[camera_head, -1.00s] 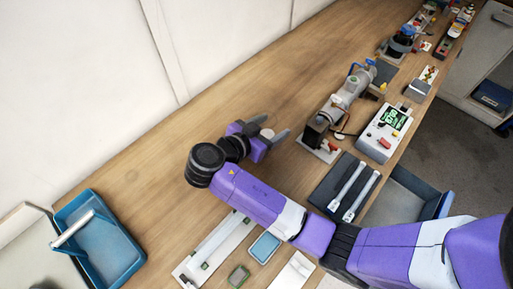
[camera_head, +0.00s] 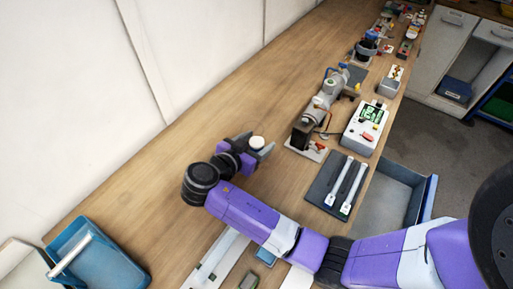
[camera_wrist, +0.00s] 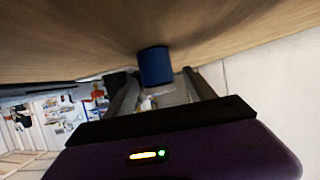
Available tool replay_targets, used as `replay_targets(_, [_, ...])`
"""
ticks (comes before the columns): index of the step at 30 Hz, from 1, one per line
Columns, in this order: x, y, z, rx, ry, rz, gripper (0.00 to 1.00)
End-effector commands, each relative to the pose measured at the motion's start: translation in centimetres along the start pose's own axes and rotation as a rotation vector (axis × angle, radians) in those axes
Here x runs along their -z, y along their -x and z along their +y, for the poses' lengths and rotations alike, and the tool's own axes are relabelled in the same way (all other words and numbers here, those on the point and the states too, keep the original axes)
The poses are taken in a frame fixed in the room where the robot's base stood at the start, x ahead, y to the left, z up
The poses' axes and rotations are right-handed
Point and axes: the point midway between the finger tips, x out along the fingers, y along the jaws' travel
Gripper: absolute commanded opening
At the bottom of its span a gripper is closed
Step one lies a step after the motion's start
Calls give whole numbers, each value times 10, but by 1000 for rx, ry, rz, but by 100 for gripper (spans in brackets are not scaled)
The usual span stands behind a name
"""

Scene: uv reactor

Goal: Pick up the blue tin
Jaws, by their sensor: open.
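The blue tin (camera_wrist: 155,66) shows in the wrist view as a short blue cylinder standing on the wooden table, which appears at the top of that picture. It lies between the lines of the two fingers, near their tips. In the head view a round white top (camera_head: 257,142) shows between the fingers; the blue side is hidden there. My gripper (camera_head: 256,147) is open, low over the table, with one finger on each side of the tin. I cannot tell whether either finger touches it.
A grey pipe assembly (camera_head: 322,103) and a white box with a green screen (camera_head: 365,128) stand to the right. A dark tray with two white rods (camera_head: 337,187) lies below them. A blue bin (camera_head: 110,265) is at lower left. The table behind the tin is clear.

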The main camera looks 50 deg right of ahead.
Motion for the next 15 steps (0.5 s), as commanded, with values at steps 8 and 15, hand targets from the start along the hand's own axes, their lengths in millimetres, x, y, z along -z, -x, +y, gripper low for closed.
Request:
replay_targets(8, [-2, -27, 1, -1, 2, -1, 63])
replay_targets(15, [-1, -27, 0, 0, 2, -1, 62])
